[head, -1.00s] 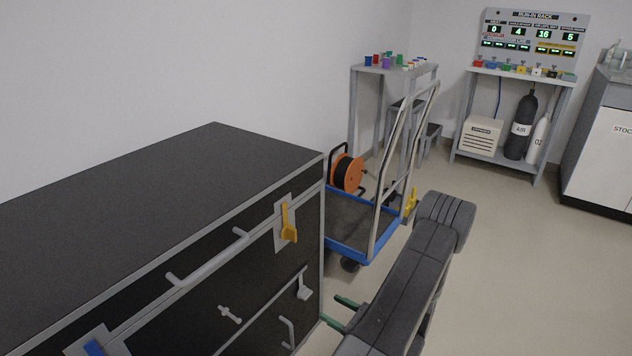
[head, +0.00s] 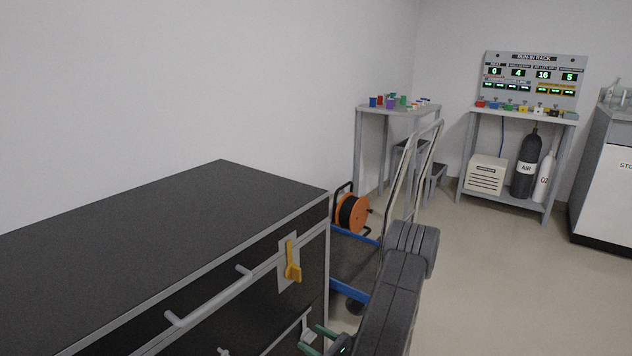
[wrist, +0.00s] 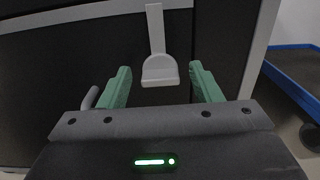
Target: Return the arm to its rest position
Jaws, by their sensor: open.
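My gripper (wrist: 160,70) is open and empty, its two green fingers apart in the wrist view. A pale grey lever handle (wrist: 159,71) on the dark cabinet front lies between and beyond the fingers; I cannot tell how far off it is. In the head view, my gripper (head: 312,344) shows at the bottom edge, close to the cabinet's front, partly cut off and partly behind my dark arm. The black cabinet (head: 170,215) fills the lower left, with a yellow latch (head: 292,262) on its upper front.
A blue-edged cart (head: 350,287) stands just beyond the cabinet, partly hidden by my arm, with an orange cable reel (head: 352,213) near it. A small table (head: 385,108) and the run-in rack (head: 520,115) stand at the back. Floor (head: 490,270) at right is clear.

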